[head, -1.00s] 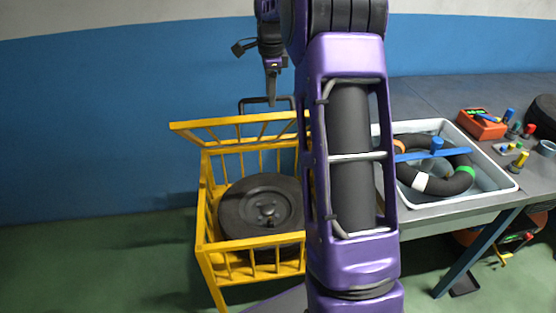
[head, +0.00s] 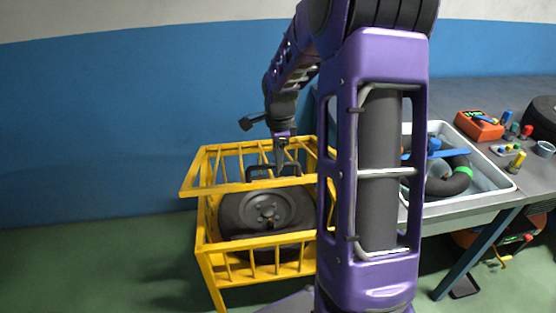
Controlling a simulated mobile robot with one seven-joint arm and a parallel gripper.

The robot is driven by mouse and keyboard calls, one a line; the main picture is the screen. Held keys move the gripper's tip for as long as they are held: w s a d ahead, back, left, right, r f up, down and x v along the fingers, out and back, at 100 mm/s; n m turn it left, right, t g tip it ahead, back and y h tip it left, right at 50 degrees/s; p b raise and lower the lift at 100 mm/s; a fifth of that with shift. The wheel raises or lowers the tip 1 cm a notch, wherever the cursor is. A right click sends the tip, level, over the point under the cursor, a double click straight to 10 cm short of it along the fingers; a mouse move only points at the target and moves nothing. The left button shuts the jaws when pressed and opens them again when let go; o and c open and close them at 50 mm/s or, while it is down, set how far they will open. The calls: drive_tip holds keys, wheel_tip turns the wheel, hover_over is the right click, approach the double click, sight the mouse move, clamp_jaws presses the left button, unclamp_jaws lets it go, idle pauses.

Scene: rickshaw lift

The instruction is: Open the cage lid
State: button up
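The yellow cage (head: 207,262) stands on the floor left of the table. Its barred lid (head: 195,190) is partly raised, with its front edge above the cage's front rim and a gap between them. A dark handle (head: 262,167) stands up at the lid's front edge. My gripper (head: 281,160) points down at this handle, at or touching it. The fingers are too small and dark to show whether they are closed around it. A dark wheel (head: 268,210) lies inside the cage. My purple arm hides the cage's right side.
A grey table (head: 365,90) stands at the right with a white tub (head: 495,190) holding a dark ring. A red device (head: 479,125) and several small coloured parts lie beside it. The floor left of the cage is clear.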

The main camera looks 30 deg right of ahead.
drive_tip(key=shift+s+f, duration=0.15)
drive_tip(key=shift+f, duration=0.1)
drive_tip(key=w+r, duration=0.3)
drive_tip(key=r, duration=1.6)
drive_tip(key=shift+w+d+r+p, duration=0.2)
drive_tip(key=shift+d+r+p, duration=0.15)
drive_tip(key=shift+d, duration=0.1)
idle(1.0)
idle(0.6)
